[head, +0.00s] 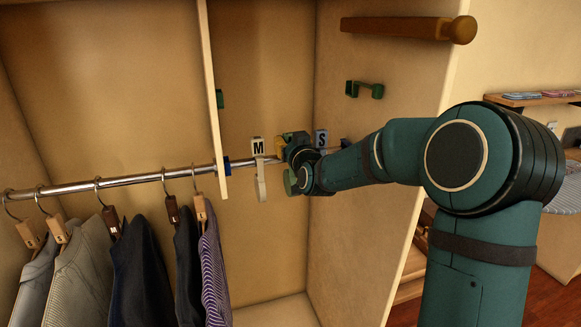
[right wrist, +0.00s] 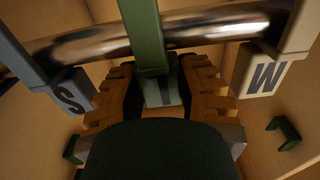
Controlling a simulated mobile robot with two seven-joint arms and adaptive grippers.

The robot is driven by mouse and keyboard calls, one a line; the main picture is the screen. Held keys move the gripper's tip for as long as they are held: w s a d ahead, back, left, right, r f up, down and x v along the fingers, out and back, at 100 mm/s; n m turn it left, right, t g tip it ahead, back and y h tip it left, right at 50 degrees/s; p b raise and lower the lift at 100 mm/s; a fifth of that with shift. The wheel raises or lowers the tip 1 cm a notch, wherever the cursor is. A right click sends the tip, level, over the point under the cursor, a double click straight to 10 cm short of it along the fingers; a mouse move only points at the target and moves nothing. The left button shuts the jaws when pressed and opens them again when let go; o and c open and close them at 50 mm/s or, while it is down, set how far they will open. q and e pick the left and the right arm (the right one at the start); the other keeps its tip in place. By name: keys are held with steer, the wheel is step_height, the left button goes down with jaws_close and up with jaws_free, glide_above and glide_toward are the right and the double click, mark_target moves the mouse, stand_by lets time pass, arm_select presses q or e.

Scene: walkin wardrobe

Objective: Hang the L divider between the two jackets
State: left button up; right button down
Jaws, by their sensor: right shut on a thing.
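My right gripper (head: 288,152) is at the rail in the right-hand bay, between the white M divider (head: 260,170) and the blue S divider (head: 321,138). In the right wrist view its fingers (right wrist: 160,80) are shut on a green divider (right wrist: 146,35) with a dark letter, apparently the L. Its green strip crosses the rail; whether it still bears on the rail I cannot tell. In the left bay, several garments hang on the rail, including a dark jacket (head: 140,275) and another dark garment (head: 187,265). Their hanger letters are mostly too small to read. My left gripper is not in view.
A vertical panel (head: 213,100) separates the bays. The metal rail (head: 140,180) runs across the left bay, with clear stretches between hangers. A wooden peg (head: 408,28) and a green hook (head: 364,89) are on the right wall. The striped garment (head: 214,270) hangs close to the panel.

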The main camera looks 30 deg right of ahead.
steer(key=shift+r, duration=0.1)
stand_by(0.3)
steer(key=shift+r+p, duration=0.6)
steer(key=shift+r, duration=0.5)
steer(key=shift+f, duration=0.1)
